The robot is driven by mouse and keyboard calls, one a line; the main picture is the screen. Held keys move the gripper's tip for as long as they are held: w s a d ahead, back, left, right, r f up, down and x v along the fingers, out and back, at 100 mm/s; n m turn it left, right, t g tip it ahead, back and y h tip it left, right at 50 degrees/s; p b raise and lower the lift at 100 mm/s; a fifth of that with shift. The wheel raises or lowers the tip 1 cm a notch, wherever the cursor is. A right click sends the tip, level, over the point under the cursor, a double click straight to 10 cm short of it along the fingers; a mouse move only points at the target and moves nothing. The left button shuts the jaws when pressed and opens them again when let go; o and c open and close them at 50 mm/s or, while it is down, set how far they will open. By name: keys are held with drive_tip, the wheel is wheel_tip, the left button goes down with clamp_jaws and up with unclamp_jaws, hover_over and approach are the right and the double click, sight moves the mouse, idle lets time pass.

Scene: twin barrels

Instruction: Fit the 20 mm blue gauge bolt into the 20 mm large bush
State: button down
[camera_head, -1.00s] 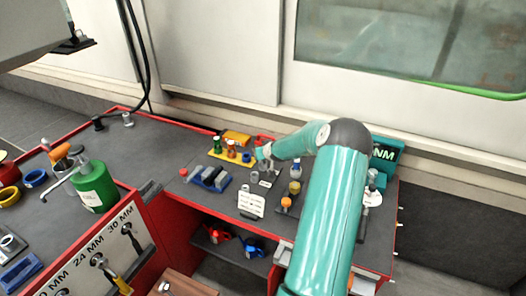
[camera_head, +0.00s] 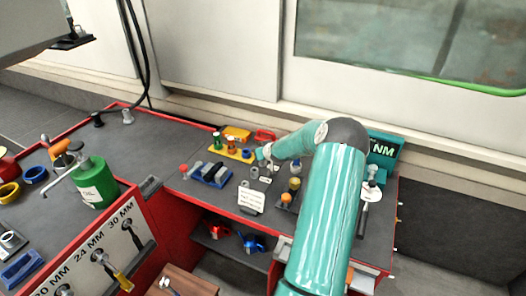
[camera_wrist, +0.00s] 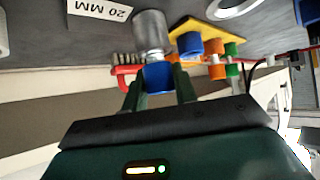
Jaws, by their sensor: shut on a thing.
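My gripper (camera_wrist: 159,92) is shut on the blue head of the gauge bolt (camera_wrist: 158,76) in the wrist view. A silver cylinder, apparently the large bush (camera_wrist: 151,32), is in line with the blue head and close against it, by a "20 MM" label (camera_wrist: 100,9). In the head view my gripper (camera_head: 264,155) is small, over the bench behind the silver bushes; the bolt cannot be made out there.
A yellow rack (camera_head: 246,159) with green and orange bolts stands left of my gripper. A green bottle (camera_head: 93,183) is farther left.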

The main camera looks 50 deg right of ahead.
drive_tip(key=c, duration=1)
unclamp_jaws()
drive_tip(key=shift+c, duration=0.2)
drive_tip(key=v, duration=1.3)
drive_tip(key=shift+s+r, duration=0.2)
drive_tip(key=shift+s, duration=0.1)
drive_tip(key=shift+a, duration=0.2)
